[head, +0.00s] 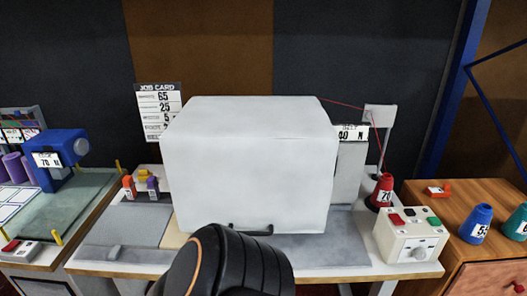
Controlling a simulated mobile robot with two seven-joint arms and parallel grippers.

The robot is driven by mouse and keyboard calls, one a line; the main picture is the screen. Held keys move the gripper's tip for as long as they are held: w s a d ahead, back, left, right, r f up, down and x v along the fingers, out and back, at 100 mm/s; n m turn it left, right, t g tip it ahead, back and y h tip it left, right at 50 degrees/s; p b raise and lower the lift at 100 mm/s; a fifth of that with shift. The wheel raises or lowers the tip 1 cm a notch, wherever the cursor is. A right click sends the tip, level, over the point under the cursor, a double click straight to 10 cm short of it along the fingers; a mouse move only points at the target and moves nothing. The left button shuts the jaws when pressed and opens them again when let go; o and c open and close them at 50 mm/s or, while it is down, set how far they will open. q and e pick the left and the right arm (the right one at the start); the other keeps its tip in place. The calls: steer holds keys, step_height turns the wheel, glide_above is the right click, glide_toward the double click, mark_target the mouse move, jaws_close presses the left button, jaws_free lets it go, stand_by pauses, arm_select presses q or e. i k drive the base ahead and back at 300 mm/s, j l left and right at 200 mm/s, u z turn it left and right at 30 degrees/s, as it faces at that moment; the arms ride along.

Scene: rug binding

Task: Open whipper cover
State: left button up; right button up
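The whipper cover (247,160) is a large pale grey box on the middle worktable. It looks closed, with its front face down to the table top, and it hides whatever is inside. A dark bar handle (262,232) sits at the bottom of its front face. A black arm link of mine with an orange ring stands in front of the cover's lower edge and comes close to the handle in the picture. I cannot tell whether it touches. Neither gripper shows in this view.
A control box (408,236) with coloured buttons and a knob stands right of the cover. A red thread cone (382,190) stands behind it, with red thread running to the cover. A job card (158,110) hangs behind.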

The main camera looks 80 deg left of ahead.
mark_target(249, 166)
steer(key=u, duration=2.6)
